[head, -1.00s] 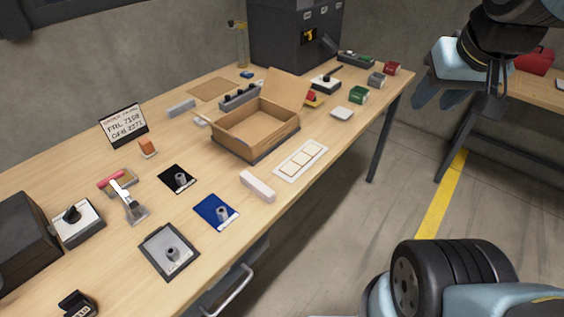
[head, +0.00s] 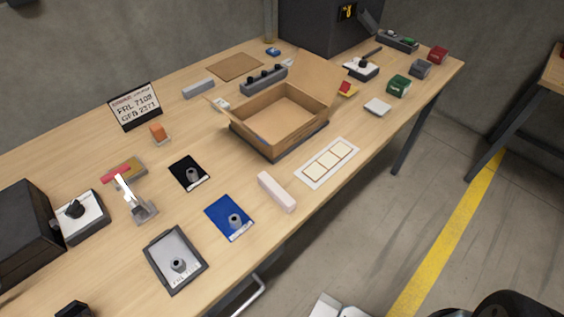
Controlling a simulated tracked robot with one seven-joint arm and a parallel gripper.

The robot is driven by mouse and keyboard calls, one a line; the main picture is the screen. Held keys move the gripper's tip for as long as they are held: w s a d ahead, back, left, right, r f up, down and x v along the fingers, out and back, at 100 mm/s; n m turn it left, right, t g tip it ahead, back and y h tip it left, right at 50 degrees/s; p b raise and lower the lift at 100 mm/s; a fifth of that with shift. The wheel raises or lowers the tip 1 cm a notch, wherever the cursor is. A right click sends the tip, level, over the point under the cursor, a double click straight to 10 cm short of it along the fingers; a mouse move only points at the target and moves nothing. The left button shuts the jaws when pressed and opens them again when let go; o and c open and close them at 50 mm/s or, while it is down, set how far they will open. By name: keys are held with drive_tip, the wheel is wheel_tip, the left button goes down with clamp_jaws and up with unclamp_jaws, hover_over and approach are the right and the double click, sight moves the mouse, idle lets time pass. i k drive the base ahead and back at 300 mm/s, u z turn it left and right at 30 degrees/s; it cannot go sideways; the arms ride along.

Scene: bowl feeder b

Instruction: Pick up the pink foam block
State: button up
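The pink foam block (head: 277,191) is a pale pink bar lying flat on the wooden table (head: 240,275), close to its front edge.
An open cardboard box (head: 283,139) stands behind the block. A black mat (head: 185,168), a grey-topped tray (head: 167,270) and a clamp with a red handle (head: 137,208) are to the left. Open floor with a yellow stripe (head: 455,225) lies right of the table.

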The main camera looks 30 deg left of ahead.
sight(280, 195)
drive_tip(key=u, duration=0.25)
drive_tip(key=k, duration=1.9)
drive_tip(key=z, duration=0.05)
drive_tip(key=i, duration=0.9)
drive_tip(key=u, duration=0.1)
